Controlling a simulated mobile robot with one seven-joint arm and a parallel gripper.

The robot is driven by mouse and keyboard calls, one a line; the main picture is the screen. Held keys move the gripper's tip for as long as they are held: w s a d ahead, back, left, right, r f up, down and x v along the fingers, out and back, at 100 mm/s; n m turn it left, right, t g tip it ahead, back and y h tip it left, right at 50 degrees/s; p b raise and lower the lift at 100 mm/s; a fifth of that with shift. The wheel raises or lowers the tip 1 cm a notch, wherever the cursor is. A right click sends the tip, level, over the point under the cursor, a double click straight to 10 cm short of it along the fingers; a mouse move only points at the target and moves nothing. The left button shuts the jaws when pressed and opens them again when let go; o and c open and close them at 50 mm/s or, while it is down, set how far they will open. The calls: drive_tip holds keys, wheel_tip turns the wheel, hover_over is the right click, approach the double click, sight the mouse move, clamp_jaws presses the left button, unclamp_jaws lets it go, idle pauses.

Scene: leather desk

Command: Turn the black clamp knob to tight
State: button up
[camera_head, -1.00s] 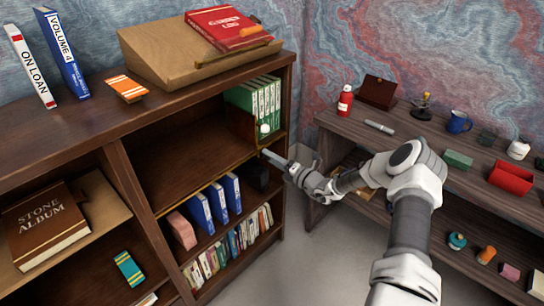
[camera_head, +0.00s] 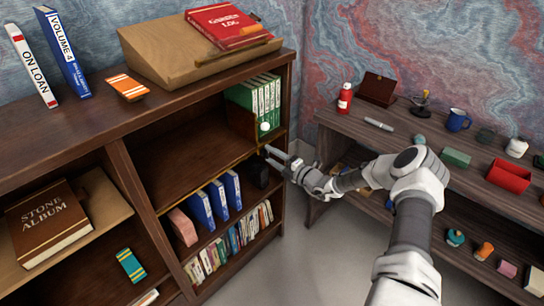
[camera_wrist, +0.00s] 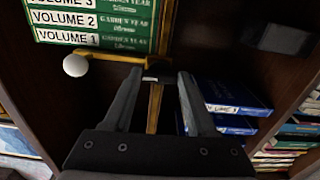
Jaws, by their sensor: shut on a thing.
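My gripper (camera_head: 267,154) is at the front of the bookcase, by the shelf edge below the green binders. In the wrist view my gripper (camera_wrist: 160,75) has its two fingers a little apart, closed around a small dark piece at the brass rail, which appears to be the black clamp knob (camera_wrist: 157,77). Much of the knob is hidden between the fingertips, and it cannot be made out in the head view. A brass rod with a white ball (camera_wrist: 75,65) reaches left from there. The ball also shows in the head view (camera_head: 265,127).
Green binders (camera_head: 262,98) stand just above my gripper. Blue binders (camera_head: 215,200) and a dark box (camera_head: 255,172) are on the shelf below.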

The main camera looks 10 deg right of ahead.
drive_tip(key=o, duration=1.4)
drive_tip(key=shift+c, duration=0.2)
drive_tip(key=p+v, duration=0.2)
drive_tip(key=v, duration=1.5)
drive_tip(key=shift+s+d, duration=0.15)
drive_tip(key=shift+s, duration=0.05)
